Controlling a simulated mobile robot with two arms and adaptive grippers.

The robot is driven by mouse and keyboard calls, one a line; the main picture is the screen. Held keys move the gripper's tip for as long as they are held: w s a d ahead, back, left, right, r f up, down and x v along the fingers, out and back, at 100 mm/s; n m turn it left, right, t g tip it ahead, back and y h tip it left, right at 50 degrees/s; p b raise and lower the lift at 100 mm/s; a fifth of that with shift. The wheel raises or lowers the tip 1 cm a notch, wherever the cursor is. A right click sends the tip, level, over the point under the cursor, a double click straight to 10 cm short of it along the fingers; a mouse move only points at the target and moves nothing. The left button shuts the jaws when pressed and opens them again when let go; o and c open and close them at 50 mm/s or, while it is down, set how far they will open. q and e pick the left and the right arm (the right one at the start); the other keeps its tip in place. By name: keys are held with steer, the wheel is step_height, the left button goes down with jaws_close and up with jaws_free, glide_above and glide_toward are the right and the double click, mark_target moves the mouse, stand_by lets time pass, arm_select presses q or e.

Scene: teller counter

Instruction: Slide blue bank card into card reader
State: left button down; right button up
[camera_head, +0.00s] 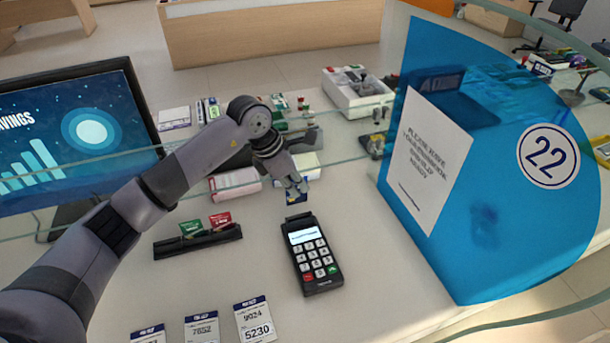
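The blue bank card (296,198) is small in view, just behind the top end of the card reader. My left gripper (297,188) points down at it, with the fingertips at the card's upper edge; it looks shut on the card. The fingers hide part of the card. The card reader (310,257) lies on the counter with its lit screen and keypad facing up. A small gap seems to separate the card from the reader's top end. My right gripper is not in view.
A black card holder (198,243) with a green and a red card stands left of the reader. Number slips (255,319) lie in front. A blue panel (470,150) rises at the right, a monitor (75,135) at the left. Glass edges cross the counter.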

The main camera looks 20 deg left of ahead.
arm_select(q)
steer(key=shift+w+d+f, duration=0.1)
steer(key=shift+d+f, duration=0.05)
steer(key=shift+f, duration=0.5)
steer(key=shift+f+b, duration=0.2)
steer(key=shift+b, duration=0.1)
steer(key=shift+d+f+b, duration=0.1)
steer(key=shift+f+b, duration=0.25)
steer(key=shift+f, duration=0.25)
steer(key=shift+f+b, duration=0.3)
steer(key=shift+f, duration=0.35)
steer(key=shift+f+b, duration=1.3)
steer(key=shift+f, duration=0.4)
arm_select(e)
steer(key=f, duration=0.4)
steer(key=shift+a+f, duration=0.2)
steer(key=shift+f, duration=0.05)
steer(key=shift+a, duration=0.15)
